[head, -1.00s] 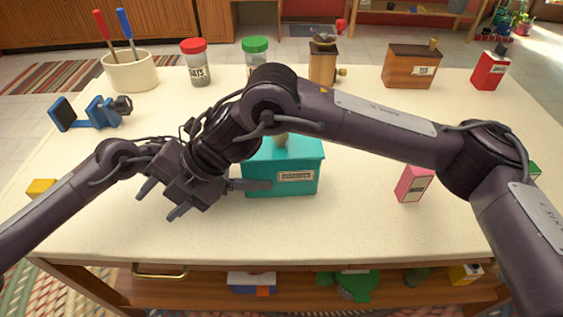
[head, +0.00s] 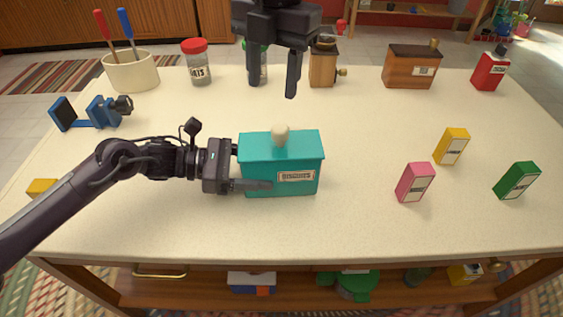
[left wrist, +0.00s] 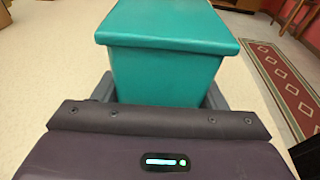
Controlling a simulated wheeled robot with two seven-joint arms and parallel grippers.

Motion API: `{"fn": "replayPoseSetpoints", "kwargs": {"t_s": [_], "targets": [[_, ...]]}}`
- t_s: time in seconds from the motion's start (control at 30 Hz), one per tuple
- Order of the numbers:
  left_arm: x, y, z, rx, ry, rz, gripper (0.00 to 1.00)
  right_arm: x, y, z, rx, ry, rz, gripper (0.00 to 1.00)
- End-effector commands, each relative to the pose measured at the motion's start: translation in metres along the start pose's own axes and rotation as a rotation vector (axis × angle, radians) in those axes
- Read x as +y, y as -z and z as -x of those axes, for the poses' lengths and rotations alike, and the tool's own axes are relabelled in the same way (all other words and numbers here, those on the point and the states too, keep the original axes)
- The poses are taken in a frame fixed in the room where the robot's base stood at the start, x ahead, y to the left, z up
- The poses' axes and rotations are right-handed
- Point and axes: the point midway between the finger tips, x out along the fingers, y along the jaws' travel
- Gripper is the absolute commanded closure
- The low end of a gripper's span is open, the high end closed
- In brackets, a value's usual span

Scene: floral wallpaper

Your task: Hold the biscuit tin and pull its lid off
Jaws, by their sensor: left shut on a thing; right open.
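The teal biscuit tin (head: 280,182) stands upright on the table, its label facing me. Its teal lid (head: 258,147) sits on top with a pale round knob (head: 281,134). My left gripper (head: 252,168) is shut on the tin's body from the left, below the lid; the far finger is mostly hidden. In the left wrist view the tin (left wrist: 165,78) sits between the fingers, under the lid (left wrist: 168,22). My right gripper (head: 271,82) is open and empty, pointing down, above and beyond the tin, well apart from the knob.
Pink (head: 415,183), yellow (head: 451,147) and green (head: 517,181) boxes stand on the right. Along the back are a utensil crock (head: 131,73), a red-lidded jar (head: 199,68), a grinder (head: 322,66) and a wooden box (head: 410,68). A blue clamp-like object (head: 88,113) lies left. The table front is clear.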

Motion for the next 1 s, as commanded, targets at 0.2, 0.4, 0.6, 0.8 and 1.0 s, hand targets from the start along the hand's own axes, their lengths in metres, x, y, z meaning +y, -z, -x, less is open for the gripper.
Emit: {"fn": "replayPoseSetpoints", "kwargs": {"t_s": [0.2, 0.4, 0.6, 0.8, 1.0], "targets": [[0.000, 0.000, 0.000, 0.000, 0.000, 0.000, 0.56, -0.008, -0.008, 0.004, -0.070, 0.037, -0.020, 0.53], [0.000, 0.000, 0.000, 0.000, 0.000, -0.001, 0.56, -0.009, -0.008, -0.020, -0.064, 0.036, -0.018, 0.53], [0.000, 0.000, 0.000, 0.000, 0.000, -0.001, 0.56, -0.010, -0.010, -0.051, -0.064, 0.037, -0.017, 0.53], [0.000, 0.000, 0.000, 0.000, 0.000, -0.001, 0.56, -0.011, -0.012, -0.077, -0.065, 0.036, -0.017, 0.53], [0.000, 0.000, 0.000, 0.000, -0.001, -0.001, 0.56, -0.011, -0.013, -0.094, -0.067, 0.035, -0.018, 0.53]]}}
